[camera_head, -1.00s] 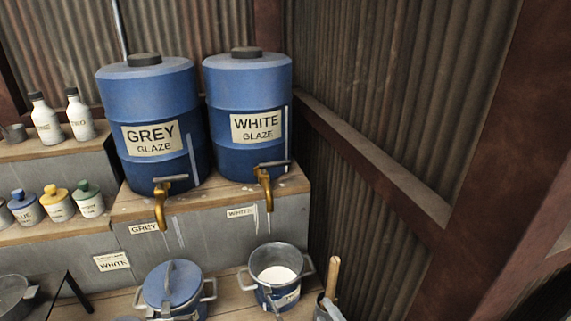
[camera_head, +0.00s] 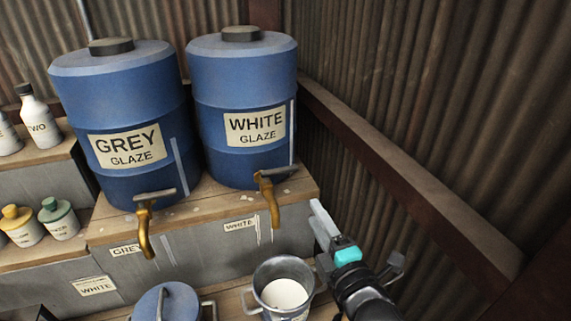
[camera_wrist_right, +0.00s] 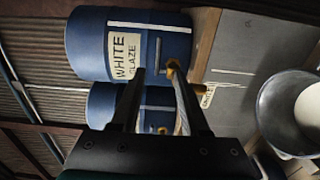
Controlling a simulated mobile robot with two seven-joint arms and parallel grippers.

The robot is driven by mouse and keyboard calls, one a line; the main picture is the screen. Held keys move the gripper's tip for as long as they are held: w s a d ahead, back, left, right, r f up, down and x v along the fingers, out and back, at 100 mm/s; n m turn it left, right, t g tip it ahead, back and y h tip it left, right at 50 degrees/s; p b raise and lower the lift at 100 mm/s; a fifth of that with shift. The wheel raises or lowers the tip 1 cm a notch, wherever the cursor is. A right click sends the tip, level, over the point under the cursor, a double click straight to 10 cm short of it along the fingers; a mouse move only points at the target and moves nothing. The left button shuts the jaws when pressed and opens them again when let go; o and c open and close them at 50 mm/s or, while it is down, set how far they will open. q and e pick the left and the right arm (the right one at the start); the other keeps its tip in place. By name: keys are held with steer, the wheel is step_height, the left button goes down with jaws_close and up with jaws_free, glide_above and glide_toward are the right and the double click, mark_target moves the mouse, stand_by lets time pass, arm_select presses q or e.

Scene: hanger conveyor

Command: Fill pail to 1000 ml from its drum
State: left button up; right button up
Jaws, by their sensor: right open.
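The blue WHITE GLAZE drum (camera_head: 240,80) stands on the wooden shelf with a brass tap (camera_head: 268,195) at its lower front. The tap also shows in the right wrist view (camera_wrist_right: 172,70); its grey lever lies about level. An open grey pail (camera_head: 259,288) stands below the tap with white liquid in it; its rim also shows in the right wrist view (camera_wrist_right: 265,105). The liquid's level against any mark cannot be read. My right gripper (camera_head: 322,220) is open and empty, right of the tap and above the pail. My left gripper is out of view.
The blue GREY GLAZE drum (camera_head: 120,72) and its brass tap (camera_head: 145,225) stand to the left. A lidded blue pail (camera_head: 160,304) is below it. Bottles and jars (camera_head: 58,215) stand on the left shelves. A corrugated wall with a wooden rail (camera_head: 420,190) closes off the right.

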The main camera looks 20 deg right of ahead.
mark_target(291, 171)
steer(key=w, duration=1.4)
steer(key=shift+w+a, duration=0.25)
steer(key=shift+a, duration=0.05)
jaws_close()
stand_by(1.1)
